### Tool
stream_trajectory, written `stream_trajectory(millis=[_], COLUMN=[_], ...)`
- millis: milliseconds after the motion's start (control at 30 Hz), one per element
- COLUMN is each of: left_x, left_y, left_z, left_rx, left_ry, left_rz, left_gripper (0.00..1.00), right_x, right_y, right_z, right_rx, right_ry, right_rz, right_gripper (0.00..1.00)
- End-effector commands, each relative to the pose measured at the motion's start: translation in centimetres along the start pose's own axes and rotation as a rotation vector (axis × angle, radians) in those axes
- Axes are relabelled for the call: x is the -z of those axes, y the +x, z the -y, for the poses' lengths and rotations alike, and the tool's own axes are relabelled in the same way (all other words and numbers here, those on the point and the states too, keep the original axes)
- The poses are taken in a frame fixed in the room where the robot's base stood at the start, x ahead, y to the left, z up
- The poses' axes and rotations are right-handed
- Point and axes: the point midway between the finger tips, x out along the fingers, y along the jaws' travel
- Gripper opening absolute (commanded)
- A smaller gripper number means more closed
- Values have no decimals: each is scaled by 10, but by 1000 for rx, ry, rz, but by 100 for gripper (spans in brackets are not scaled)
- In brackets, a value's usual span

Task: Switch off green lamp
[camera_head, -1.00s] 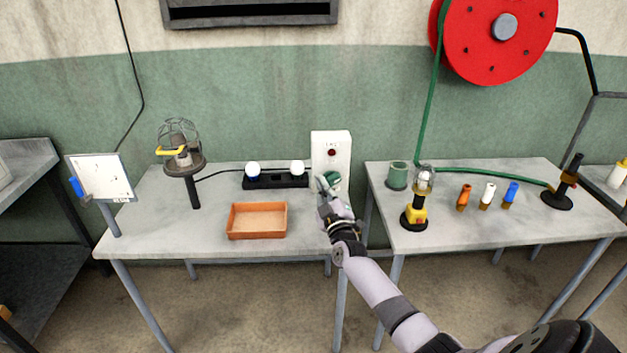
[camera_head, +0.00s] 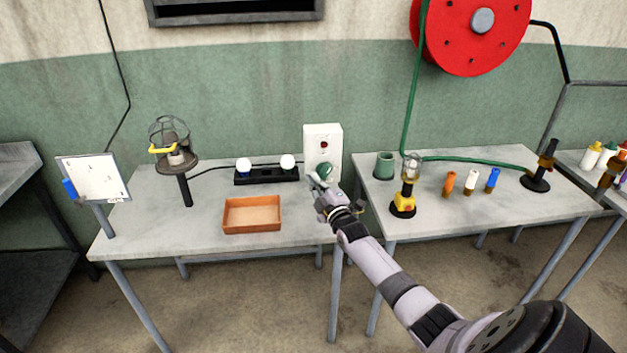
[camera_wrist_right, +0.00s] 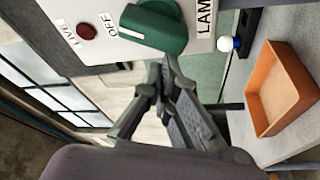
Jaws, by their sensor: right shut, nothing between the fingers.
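A white switch box (camera_head: 335,140) stands at the right back of the left table. It has a dark red indicator and a green knob (camera_head: 324,173). In the right wrist view the green knob (camera_wrist_right: 153,28) has a white mark on its end near the word OFF; the indicator (camera_wrist_right: 86,31) is labelled LIVE and looks unlit. My right gripper (camera_head: 315,181) is just in front of the knob, low and left of it. In the wrist view its fingers (camera_wrist_right: 166,70) are together and empty, close to the knob; contact is unclear. A caged lamp (camera_head: 174,150) stands at left; I see no green glow.
An orange tray (camera_head: 252,228) and a black strip with two white bulbs (camera_head: 267,176) are on the left table. The right table holds a green cup (camera_head: 384,165), a yellow-based lamp (camera_head: 404,200) and several small coloured items. A gap separates the tables.

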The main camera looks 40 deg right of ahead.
Motion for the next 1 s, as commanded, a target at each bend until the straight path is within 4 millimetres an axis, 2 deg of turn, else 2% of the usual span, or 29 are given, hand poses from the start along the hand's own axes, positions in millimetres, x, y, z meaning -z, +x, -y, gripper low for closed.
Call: stream_trajectory(millis=[233,567,1000], left_x=[-2,-2,-1], left_y=[-7,-7,-6], left_z=[11,11,7], left_rx=[13,13,8], left_ry=[3,2,0], left_rz=[3,3,2], left_gripper=[40,40,40], right_x=[-6,-10,-13], right_y=[0,-2,-3], right_z=[3,8,11], right_rx=[54,111,113], right_ry=[-147,-313,-317], right_rz=[2,2,2], right_gripper=[0,0,0])
